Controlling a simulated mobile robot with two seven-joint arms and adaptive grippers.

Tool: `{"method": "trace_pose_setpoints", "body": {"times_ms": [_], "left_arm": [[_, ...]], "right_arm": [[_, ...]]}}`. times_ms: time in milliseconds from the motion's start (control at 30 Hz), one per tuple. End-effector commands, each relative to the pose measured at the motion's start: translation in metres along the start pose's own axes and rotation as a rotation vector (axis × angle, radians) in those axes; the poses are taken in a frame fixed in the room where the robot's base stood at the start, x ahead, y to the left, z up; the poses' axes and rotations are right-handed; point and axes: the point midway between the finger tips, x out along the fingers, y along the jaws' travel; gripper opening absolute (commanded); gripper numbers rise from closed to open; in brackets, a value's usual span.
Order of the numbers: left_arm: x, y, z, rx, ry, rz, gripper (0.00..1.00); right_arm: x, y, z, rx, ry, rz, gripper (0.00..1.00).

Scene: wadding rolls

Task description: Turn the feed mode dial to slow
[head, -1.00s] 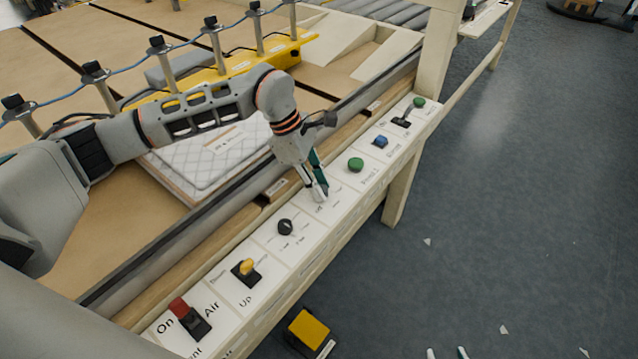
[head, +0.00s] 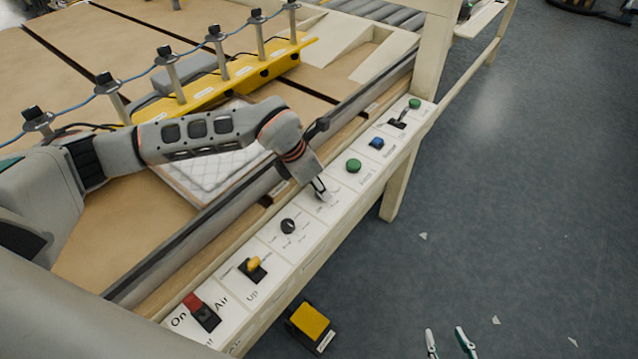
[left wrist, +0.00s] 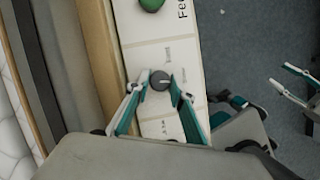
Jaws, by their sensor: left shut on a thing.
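The dark round dial (left wrist: 158,80) sits on the white control panel in the left wrist view, with a pale line pointing right. Its labels are too small to read. My left gripper (left wrist: 158,78) has its two teal-and-grey fingers on either side of the dial and is shut on it. In the head view, my left gripper (head: 322,194) reaches down to the panel (head: 323,226) and hides that dial. My right gripper (head: 450,341) is open and empty over the floor at the bottom; it also shows at the right edge of the left wrist view (left wrist: 298,85).
Along the panel are a green button (head: 353,166), a blue button (head: 377,143), another black knob (head: 288,226), a yellow switch (head: 254,264) and a red switch (head: 193,302). A yellow pedal (head: 311,320) stands on the floor. A quilted pad (head: 215,170) lies behind the rail.

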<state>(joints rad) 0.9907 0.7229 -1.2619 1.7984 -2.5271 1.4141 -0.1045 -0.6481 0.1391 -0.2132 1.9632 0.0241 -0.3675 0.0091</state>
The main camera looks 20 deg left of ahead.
Motion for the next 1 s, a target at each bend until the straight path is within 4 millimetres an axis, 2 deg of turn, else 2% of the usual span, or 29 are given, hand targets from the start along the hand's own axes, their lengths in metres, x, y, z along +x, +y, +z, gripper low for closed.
{"method": "trace_pose_setpoints", "body": {"times_ms": [400,1000], "left_arm": [[-0.0005,-0.0015,0.0012,-0.196,-0.002,0.081,0.01],[-0.0004,-0.0013,0.0009,-0.232,0.0,0.096,0.01]], "right_arm": [[-0.0023,0.001,-0.0041,0.0,0.002,0.001,0.4],[-0.0021,0.0008,-0.0012,0.0,-0.004,0.001,0.4]]}}
